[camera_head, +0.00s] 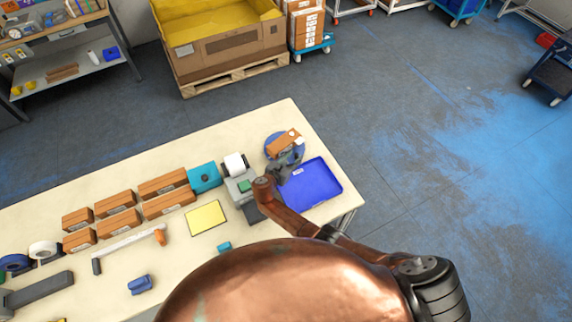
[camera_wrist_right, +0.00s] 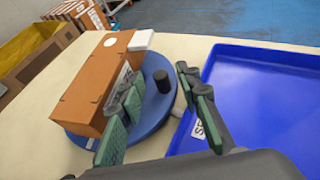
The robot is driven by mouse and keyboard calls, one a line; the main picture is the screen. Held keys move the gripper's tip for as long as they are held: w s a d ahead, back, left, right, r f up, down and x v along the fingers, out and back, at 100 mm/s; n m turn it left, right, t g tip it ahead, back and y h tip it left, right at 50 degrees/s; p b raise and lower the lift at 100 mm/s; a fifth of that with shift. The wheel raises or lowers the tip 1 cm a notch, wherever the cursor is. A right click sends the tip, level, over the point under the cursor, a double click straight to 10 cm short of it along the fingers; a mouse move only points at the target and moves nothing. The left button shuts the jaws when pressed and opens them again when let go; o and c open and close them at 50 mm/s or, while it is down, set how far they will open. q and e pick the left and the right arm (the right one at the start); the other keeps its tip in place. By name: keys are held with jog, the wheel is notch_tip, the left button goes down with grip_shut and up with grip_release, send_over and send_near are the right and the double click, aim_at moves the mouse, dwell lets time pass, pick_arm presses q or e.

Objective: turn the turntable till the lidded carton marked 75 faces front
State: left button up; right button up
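A blue round turntable (camera_head: 271,152) stands near the table's far right corner; it also shows in the right wrist view (camera_wrist_right: 150,120). A brown carton (camera_head: 283,142) lies on it, and in the right wrist view the carton (camera_wrist_right: 88,85) shows a white label on its top. I cannot read a 75 on it. A dark upright peg (camera_wrist_right: 162,82) stands on the turntable's right side. My right gripper (camera_head: 284,165) is at the turntable's near edge. In the right wrist view its two fingers (camera_wrist_right: 160,115) are apart with nothing gripped between them. My left gripper is not in view.
A blue tray (camera_head: 322,188) lies right beside the turntable. A grey device with a white roll (camera_head: 235,164) and a teal box (camera_head: 204,177) stand to the left. Several brown cartons (camera_head: 163,184) line the table. A yellow pad (camera_head: 206,217) lies in front.

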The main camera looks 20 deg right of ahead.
jog(key=v, duration=0.9)
jog(key=shift+s+r, duration=0.1)
jog(key=shift+c, duration=0.6)
